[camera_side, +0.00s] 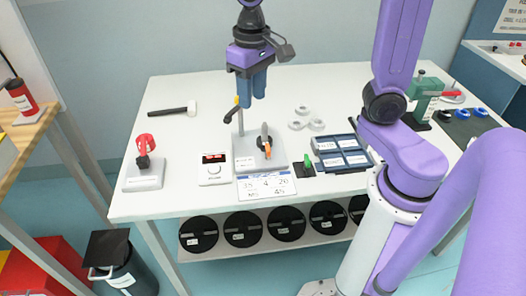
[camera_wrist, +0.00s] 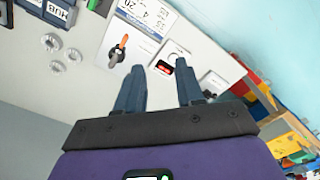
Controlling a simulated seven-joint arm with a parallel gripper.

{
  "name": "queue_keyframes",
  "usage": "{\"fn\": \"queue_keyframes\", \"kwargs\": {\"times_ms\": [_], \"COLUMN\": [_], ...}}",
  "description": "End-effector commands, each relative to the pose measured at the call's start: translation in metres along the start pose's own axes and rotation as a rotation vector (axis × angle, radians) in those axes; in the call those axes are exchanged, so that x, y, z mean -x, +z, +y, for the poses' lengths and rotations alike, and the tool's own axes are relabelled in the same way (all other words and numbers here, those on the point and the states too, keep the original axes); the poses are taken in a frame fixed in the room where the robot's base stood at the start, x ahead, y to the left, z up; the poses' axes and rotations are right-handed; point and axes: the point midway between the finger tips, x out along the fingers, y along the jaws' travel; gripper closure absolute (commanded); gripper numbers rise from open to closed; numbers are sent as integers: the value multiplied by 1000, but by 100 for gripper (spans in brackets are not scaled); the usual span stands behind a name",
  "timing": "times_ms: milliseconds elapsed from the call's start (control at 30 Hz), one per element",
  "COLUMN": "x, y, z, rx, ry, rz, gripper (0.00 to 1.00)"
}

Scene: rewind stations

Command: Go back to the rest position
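My gripper (camera_side: 251,101) hangs fingers-down above the middle of the white table (camera_side: 180,92). Its two blue fingers are apart, with nothing between them. In the wrist view my gripper (camera_wrist: 160,82) also shows spread fingers and an empty gap. A grey station (camera_side: 243,158) with a post, a black knob and an orange-and-grey handle (camera_side: 267,147) stands below and slightly in front of it. The gripper appears clear of the station, though the post passes close to the fingers in the side view.
A white box with a red display (camera_side: 213,173), a red-knobbed station (camera_side: 144,176) and a hammer (camera_side: 172,111) are at left. A number card (camera_side: 266,187), blue tray (camera_side: 343,161) and grey rings (camera_side: 316,125) are near the middle. A green press (camera_side: 427,92) stands at right.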

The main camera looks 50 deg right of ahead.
Motion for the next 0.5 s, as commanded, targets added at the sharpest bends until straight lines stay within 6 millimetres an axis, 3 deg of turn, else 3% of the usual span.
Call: {"fn": "queue_keyframes", "kwargs": {"times_ms": [267,500], "x": [-18,-36], "y": [79,142], "z": [-2,10], "rx": [442,812], "ry": [-6,-12], "rz": [1,4], "gripper": [63,63]}}
